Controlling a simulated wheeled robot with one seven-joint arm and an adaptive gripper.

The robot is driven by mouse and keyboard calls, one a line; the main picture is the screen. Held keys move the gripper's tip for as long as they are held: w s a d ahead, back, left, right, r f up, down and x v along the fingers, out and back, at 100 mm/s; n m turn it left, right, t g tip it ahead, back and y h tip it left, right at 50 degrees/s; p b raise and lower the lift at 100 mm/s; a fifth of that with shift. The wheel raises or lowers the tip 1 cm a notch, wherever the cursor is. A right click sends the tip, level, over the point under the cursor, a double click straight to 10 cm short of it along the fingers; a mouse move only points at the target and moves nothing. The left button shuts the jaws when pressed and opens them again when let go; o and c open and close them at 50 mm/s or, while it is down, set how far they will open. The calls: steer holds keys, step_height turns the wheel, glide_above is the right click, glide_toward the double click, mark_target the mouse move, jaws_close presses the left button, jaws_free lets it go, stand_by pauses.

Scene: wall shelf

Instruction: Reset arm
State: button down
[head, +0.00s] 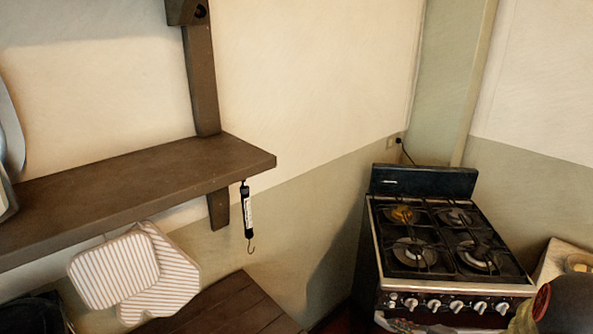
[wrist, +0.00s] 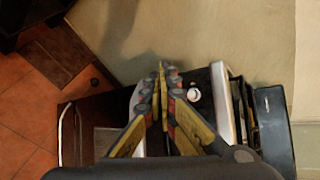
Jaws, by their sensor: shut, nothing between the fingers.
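My gripper (wrist: 162,72) shows in the wrist view, with its yellow and dark fingers brought together at the tips and nothing between them.
In the head view, the stove (head: 450,290) stands in the right corner. A wooden wall shelf (head: 130,178) juts out at left, with a hanging scale (head: 248,212) and striped cloths (head: 165,285) below it. A wooden surface (head: 225,312) lies lower down. Bare wall lies between shelf and stove.

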steer(key=s+a+r+n+g, duration=0.25)
steer(key=s+a+g, duration=0.2)
steer(key=s, duration=0.35)
steer(key=s+a+r+n+g, duration=0.2)
steer(key=s+a+n+g, duration=0.15)
steer(key=s+a, duration=0.35)
steer(key=s+a+r+n+t+h, duration=0.1)
steer(key=s+a+r+n+h, duration=0.1)
steer(key=r, duration=0.8)
steer(key=s+a+r+n+t+h, duration=0.1)
steer(key=s+r+n+h, duration=0.3)
steer(key=s+r+n, duration=0.3)
step_height(320, 180, up, 4)
steer(key=shift+a+r+n+t, duration=0.25)
steer(key=shift+a+n+t, duration=0.1)
steer(key=shift+n, duration=0.55)
steer(key=shift+f, duration=0.1)
